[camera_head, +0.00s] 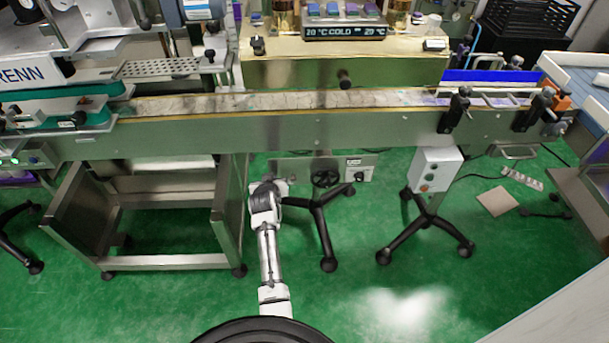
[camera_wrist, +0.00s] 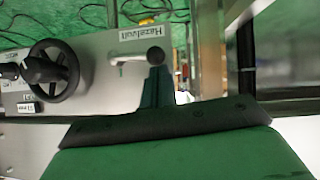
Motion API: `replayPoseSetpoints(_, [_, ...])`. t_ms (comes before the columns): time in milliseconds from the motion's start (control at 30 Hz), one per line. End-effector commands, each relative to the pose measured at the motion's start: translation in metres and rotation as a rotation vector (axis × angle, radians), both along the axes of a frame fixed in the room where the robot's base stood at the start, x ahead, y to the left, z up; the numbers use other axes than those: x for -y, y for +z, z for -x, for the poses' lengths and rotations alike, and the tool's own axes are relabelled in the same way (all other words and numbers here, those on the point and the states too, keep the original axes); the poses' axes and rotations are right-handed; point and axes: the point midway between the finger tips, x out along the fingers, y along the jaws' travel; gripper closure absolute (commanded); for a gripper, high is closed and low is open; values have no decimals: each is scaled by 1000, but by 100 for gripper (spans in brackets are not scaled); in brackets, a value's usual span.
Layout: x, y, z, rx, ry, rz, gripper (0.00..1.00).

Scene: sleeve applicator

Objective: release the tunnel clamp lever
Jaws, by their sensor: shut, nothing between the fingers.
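A grey panel below the conveyor carries a pale lever (camera_wrist: 128,60) with a round black knob (camera_wrist: 155,56) at its end. I take this for the clamp lever, though no readable label names it. My gripper (camera_wrist: 156,88) is shut and empty, its narrow fingertips close to the knob. I cannot tell whether they touch it. In the head view my gripper (camera_head: 277,186) is at the panel's left end and hides the lever.
A black handwheel (camera_wrist: 54,70) sits beside the lever on the same panel (camera_head: 300,168). The conveyor (camera_head: 300,134) runs above. A steel frame (camera_head: 228,200) stands close to the left of my arm, and a black-legged stand (camera_head: 322,230) to the right. Green floor lies open in front.

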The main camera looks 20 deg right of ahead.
Motion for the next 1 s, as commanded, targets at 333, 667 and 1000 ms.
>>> replayPoseSetpoints(333, [-3,-6,-1,1,0,-2,100])
replayPoseSetpoints(667, [-3,-7,-1,0,0,-4,100])
replayPoseSetpoints(1000, [-2,11,-4,2,0,-3,100])
